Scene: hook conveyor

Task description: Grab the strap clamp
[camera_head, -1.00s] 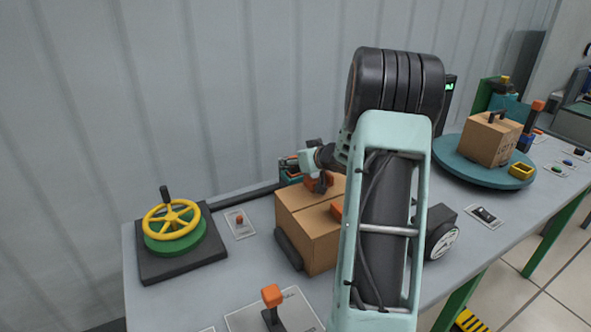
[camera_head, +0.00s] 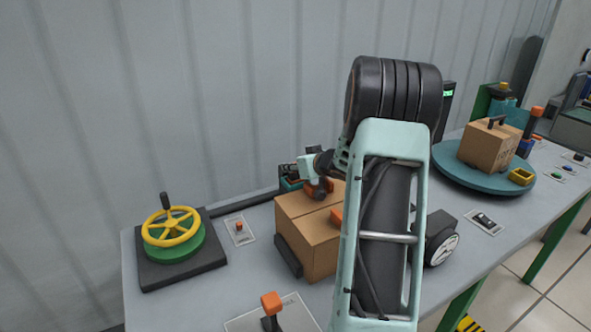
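A brown cardboard box (camera_head: 308,246) sits on the grey table left of my arm, with a dark pad against its lower left side. A small orange part (camera_head: 336,216) shows at the box's right edge, partly hidden by my arm. I cannot tell for sure which part is the strap clamp. My gripper (camera_head: 319,192) is small and dark at the box's top back edge. Its fingers are too small and too covered to show whether they are open or hold anything. A teal and black device (camera_head: 288,185) is just behind and left of it.
A yellow handwheel (camera_head: 171,228) on a green base stands at the left. An orange-topped lever (camera_head: 271,303) is at the front. A round gauge (camera_head: 443,250) is right of my arm. A teal turntable (camera_head: 452,175) bears another box (camera_head: 488,148). The corrugated wall is close behind.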

